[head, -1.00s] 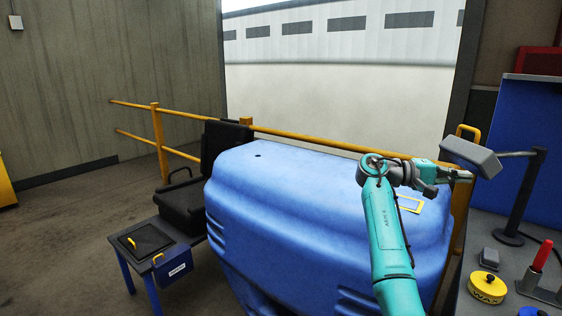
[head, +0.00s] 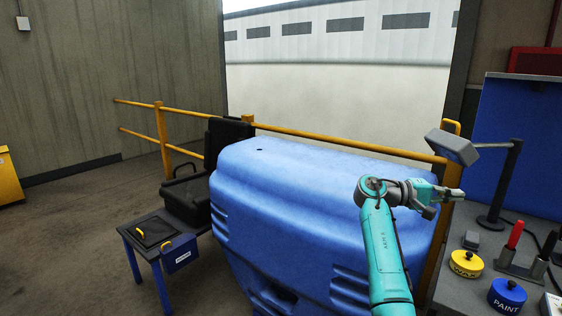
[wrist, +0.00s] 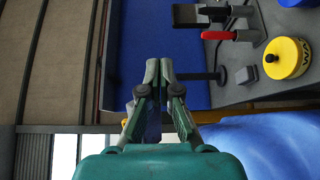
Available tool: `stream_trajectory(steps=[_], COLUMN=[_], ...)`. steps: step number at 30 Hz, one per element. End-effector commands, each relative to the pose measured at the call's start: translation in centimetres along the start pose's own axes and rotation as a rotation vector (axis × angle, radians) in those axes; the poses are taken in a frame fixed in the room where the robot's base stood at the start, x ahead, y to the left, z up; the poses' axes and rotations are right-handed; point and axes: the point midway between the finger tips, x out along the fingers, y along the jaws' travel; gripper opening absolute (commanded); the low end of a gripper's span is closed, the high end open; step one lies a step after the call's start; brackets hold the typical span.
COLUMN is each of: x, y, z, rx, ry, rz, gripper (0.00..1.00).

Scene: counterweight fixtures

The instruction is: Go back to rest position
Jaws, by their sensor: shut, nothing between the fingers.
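My gripper (head: 456,192) is at the end of my teal arm, at the right in the head view. It is raised beside the upper right part of the large blue counterweight (head: 290,190) and points to the right. In the wrist view my gripper (wrist: 159,72) has its two fingertips close together, with nothing held between them. The grey lamp head (head: 452,147) is just above the gripper in the head view.
A yellow rail (head: 340,148) runs behind the counterweight. A black seat (head: 190,195) and small table (head: 150,232) stand left. The left floor is mostly clear.

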Motion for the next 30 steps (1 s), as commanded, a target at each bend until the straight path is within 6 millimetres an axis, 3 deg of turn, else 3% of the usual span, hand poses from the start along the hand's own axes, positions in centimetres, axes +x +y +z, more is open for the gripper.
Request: stream_trajectory(steps=[8, 16, 21, 30], x=[-0.2, -1.4, -2.8, -5.6], y=[-7.6, -20.2, -27.9, -38.8], z=[-0.4, 0.8, 2.9, 8.3], rx=[-0.023, -0.039, -0.035, -0.006], ry=[0.118, 0.322, 0.452, 0.646], rz=[-0.031, -0.107, -0.173, -0.301], gripper=[0.00, 0.00, 0.00, 0.00])
